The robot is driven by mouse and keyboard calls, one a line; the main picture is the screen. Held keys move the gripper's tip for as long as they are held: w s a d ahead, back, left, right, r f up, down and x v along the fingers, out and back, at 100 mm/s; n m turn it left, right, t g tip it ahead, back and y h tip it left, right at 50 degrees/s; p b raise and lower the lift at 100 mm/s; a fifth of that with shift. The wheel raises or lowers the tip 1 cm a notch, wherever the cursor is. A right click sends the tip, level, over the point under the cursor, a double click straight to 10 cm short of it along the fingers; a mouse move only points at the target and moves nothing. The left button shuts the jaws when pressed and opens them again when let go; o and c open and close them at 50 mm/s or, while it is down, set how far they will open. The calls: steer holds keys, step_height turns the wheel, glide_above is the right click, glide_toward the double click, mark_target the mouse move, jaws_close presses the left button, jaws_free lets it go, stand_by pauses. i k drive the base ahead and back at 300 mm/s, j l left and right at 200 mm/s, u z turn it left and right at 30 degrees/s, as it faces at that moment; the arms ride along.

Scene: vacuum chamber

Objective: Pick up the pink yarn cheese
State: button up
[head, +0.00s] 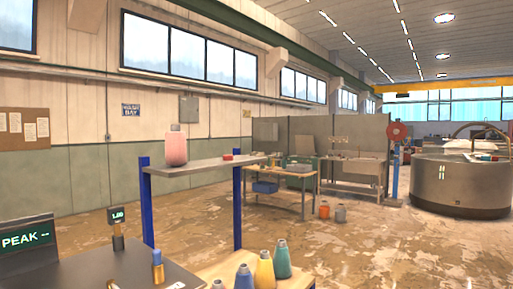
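The pink yarn cheese (176,150) looks like a rounded pink body with a grey top. It stands upright on the left part of a raised grey shelf (212,168) carried by blue posts. Nothing touches it or hides it from the head camera. My gripper is not in view, so I cannot see how it stands to the cheese.
A small red item (228,157) lies on the same shelf. Below, grey, blue, yellow (265,274) and teal (282,259) cones stand on a wooden surface. A dark table (105,272) with displays is at lower left. Open floor (385,258) lies right.

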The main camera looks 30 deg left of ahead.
mark_target(175, 151)
steer(key=i+l+u, duration=0.15)
steer(key=i, duration=0.35)
steer(key=i+l+u, duration=0.15)
steer(key=i, duration=0.35)
steer(key=i+l+u, duration=0.2)
steer(key=i, duration=0.3)
